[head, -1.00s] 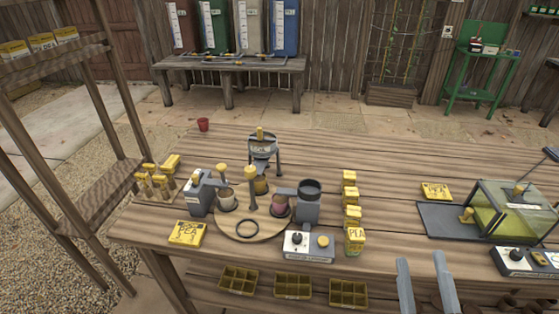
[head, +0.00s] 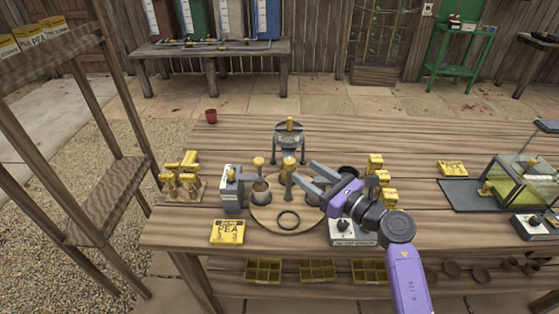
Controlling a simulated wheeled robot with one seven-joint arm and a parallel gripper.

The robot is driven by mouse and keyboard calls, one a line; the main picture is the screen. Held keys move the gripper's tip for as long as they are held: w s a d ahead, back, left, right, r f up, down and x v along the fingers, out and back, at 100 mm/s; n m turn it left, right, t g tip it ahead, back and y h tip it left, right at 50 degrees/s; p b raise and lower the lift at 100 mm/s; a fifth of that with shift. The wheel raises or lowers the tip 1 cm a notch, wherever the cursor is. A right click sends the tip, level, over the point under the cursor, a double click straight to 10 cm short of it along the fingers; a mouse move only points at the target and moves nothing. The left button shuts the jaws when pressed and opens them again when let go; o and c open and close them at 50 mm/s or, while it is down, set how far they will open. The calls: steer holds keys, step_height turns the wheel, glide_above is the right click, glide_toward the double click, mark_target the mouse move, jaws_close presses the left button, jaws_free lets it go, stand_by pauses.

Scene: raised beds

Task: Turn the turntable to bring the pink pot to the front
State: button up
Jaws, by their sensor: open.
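The turntable (head: 262,216) is a round wooden disc on the table, with a yellow-topped upright peg (head: 289,170) and a black ring mark (head: 288,220) at its front.
Grey devices stand left (head: 231,188) and behind (head: 289,140) the disc. A yellow seed packet (head: 229,231) lies front left. A red cup (head: 211,116) stands at the back.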

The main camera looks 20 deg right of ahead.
mark_target(294, 165)
steer(key=x, duration=0.7)
steer(key=shift+w+a, duration=0.1)
steer(key=shift+w, duration=0.2)
steer(key=shift+c, duration=0.2)
jaws_close()
